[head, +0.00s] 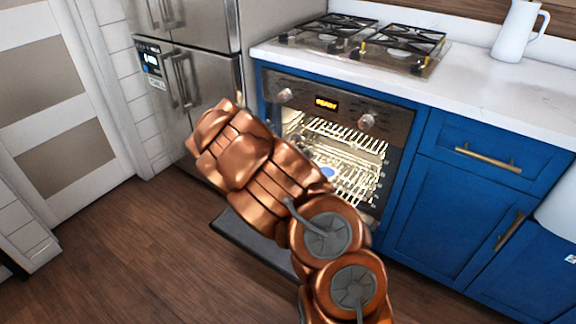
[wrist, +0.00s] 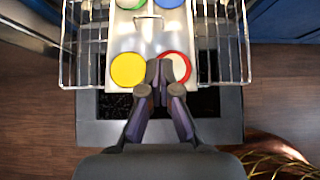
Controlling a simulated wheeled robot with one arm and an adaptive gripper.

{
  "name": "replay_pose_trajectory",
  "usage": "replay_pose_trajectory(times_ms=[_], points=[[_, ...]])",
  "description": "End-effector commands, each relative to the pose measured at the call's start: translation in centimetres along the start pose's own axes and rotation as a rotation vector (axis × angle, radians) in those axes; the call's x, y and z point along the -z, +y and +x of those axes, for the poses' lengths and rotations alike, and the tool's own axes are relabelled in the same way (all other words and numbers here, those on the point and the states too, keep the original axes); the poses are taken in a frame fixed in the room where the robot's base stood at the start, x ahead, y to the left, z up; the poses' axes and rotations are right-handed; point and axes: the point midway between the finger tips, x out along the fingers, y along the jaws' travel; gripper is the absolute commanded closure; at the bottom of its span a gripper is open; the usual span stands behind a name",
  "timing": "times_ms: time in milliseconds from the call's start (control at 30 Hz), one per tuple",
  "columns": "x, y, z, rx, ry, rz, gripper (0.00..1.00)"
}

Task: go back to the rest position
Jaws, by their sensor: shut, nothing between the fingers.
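My gripper (wrist: 160,72) shows in the wrist view with its two dark fingers together and nothing between them. From above, it overlaps the near edge of a pale tray (wrist: 125,42) on a wire rack (wrist: 85,45). The tray carries a yellow disc (wrist: 128,70), a red-rimmed pale disc (wrist: 180,62), and a green and a blue disc (wrist: 168,3) at the far edge. My fingers partly cover the red-rimmed disc. In the head view my copper arm crosses the open oven (head: 335,130), and my gripper is hidden behind it.
The oven's dropped door (head: 250,243) juts out low over the wooden floor. Blue cabinets (head: 440,220) and a white counter (head: 500,95) with a gas hob (head: 360,42) and white pitcher (head: 518,32) stand right. A steel fridge (head: 190,75) stands left. Floor at lower left is clear.

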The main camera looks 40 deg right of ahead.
Motion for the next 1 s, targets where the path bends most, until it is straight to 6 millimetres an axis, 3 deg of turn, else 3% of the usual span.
replay_pose_trajectory(times_ms=[367,467,700,867,1000], points=[[-0.8,-0.5,-0.9,0.014,-0.010,0.051,1.00],[-2.1,-1.6,-2.7,0.039,-0.027,0.156,1.00],[-4.2,-6.1,-9.2,0.135,-0.048,0.547,1.00],[-3.5,-9.2,-13.6,0.203,-0.029,0.799,1.00],[-1.8,-11.5,-17.3,0.267,0.008,1.004,1.00]])
